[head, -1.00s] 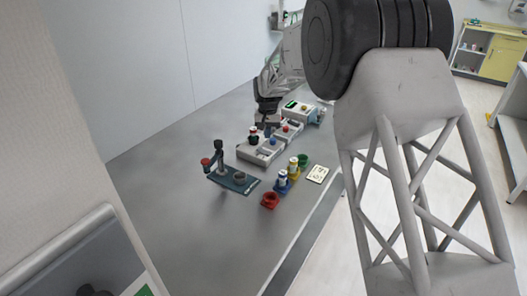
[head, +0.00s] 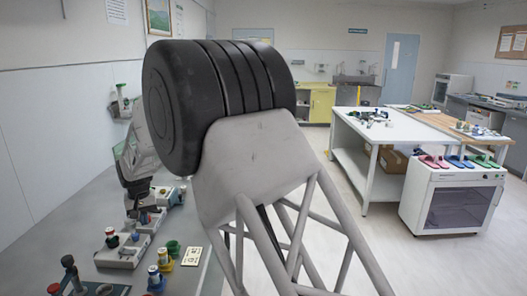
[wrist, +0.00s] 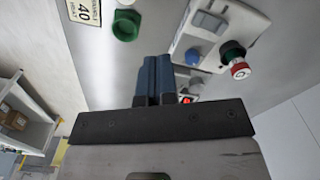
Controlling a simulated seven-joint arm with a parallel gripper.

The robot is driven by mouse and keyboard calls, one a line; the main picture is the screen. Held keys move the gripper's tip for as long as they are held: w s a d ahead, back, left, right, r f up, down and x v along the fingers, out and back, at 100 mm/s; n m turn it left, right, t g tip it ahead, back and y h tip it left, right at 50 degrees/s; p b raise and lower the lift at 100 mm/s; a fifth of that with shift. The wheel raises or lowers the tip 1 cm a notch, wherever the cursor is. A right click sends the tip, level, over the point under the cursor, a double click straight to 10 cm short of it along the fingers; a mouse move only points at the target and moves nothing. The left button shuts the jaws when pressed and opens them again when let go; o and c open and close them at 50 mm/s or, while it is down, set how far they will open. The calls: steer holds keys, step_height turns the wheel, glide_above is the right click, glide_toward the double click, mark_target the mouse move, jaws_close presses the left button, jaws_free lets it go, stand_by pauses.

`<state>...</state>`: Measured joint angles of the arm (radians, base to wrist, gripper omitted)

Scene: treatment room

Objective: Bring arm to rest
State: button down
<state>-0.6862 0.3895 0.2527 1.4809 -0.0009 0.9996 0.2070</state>
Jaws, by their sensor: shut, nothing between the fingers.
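My gripper (wrist: 154,80) shows in the wrist view with its two blue fingers together and nothing between them. It points down over the grey table (wrist: 100,75), beside a white device (wrist: 225,25) with a red knob. In the head view my gripper (head: 143,208) is small and dark at the left, above the devices on the table (head: 185,272); its fingertips are hard to make out there. My own large arm link covers the middle of the head view and hides part of the room.
A green cup (wrist: 126,25) and a number card (wrist: 84,10) lie near the gripper. A white workbench (head: 350,127) and a cabinet (head: 450,205) stand across open floor.

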steer(key=s+d+r+m, duration=0.1)
steer(key=s+d+r, duration=0.35)
steer(key=d, duration=0.75)
steer(key=s+d+r+m+t, duration=0.1)
steer(key=s+d+r, duration=0.35)
steer(key=d, duration=0.75)
steer(key=s+d+r+m, duration=0.1)
steer(key=s+d+r, duration=0.2)
steer(key=d+r, duration=0.65)
steer(key=s+d+f+m, duration=0.1)
steer(key=s+d+f, duration=0.2)
steer(key=s+d, duration=1)
steer(key=s+d+f+m+t, duration=0.1)
steer(key=s+d+f, duration=0.2)
steer(key=s+d, duration=0.9)
steer(key=s, duration=0.5)
steer(key=shift+s+d+m, duration=0.25)
steer(key=shift+d+m, duration=0.05)
steer(key=shift+d, duration=0.1)
